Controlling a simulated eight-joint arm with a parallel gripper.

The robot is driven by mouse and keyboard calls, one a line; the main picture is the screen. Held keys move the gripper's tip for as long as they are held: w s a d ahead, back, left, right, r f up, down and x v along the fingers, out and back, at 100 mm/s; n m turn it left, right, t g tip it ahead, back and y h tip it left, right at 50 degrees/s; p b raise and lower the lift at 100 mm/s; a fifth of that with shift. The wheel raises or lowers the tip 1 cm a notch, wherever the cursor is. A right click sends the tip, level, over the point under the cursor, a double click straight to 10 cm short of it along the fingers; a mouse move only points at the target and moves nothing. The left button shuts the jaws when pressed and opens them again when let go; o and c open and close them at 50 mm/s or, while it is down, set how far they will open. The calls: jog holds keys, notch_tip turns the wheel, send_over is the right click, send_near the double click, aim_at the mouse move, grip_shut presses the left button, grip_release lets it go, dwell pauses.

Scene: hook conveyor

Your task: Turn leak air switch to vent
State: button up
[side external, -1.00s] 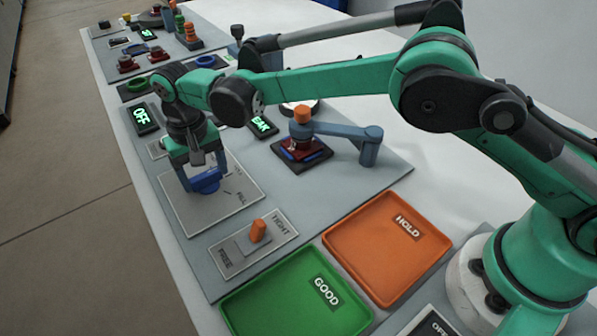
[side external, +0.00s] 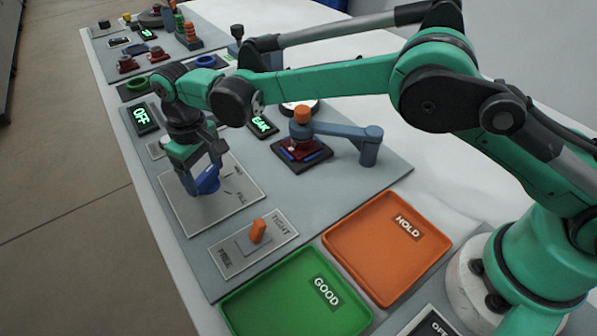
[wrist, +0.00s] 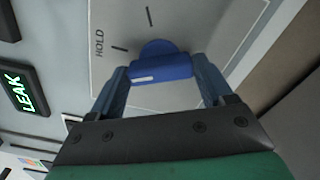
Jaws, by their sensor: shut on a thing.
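The blue switch handle (side external: 208,179) stands on a light grey plate (side external: 185,213) with tick marks and printed labels. In the wrist view the handle (wrist: 162,68) lies crosswise between my fingers, with a white mark on its left part. The label HOLD (wrist: 99,43) and two dark ticks lie beyond it. In the side view FILL shows on the plate; I see no VENT label. My gripper (side external: 202,187) points down and is shut on the handle, one finger at each end. The gripper partly hides the plate.
A lit LEAK display (wrist: 22,92) is at the left in the wrist view. An orange lever (side external: 258,230) on a FREE/TIGHT plate is in front. A blue swing arm (side external: 345,132) stands at right. Green (side external: 262,298) and orange (side external: 345,243) trays lie nearer.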

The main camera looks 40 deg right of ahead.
aim_at(205, 174)
jog(key=n, duration=0.6)
jog(key=shift+n, duration=0.3)
dwell(0.4)
jog(key=o, duration=1.2)
jog(key=shift+r, duration=2.85)
